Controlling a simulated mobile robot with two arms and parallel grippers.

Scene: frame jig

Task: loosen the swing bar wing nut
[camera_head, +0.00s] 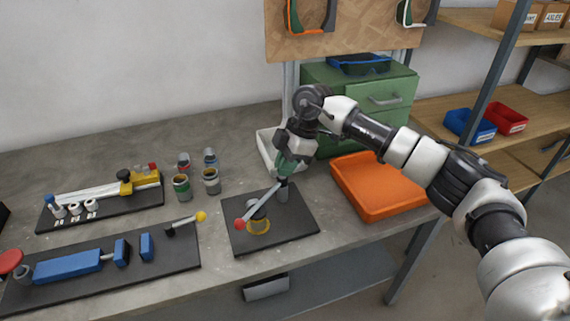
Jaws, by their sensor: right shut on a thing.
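My right gripper (287,171) reaches down from above to the top of a dark post on the small black jig plate (292,225). It is shut at the pivot end of the swing bar, on what appears to be the wing nut, which is hidden between the fingers. The grey swing bar (265,203) slants from this post toward the front left, ending in a red ball (239,224). My left gripper is not in view.
An orange tray (382,212) lies to the right, and a white bin (267,146) stands behind. To the left are several small cans (182,188), a blue vise-like fixture (68,265) and a rail fixture (100,190) on black plates. A green drawer cabinet (390,118) stands behind.

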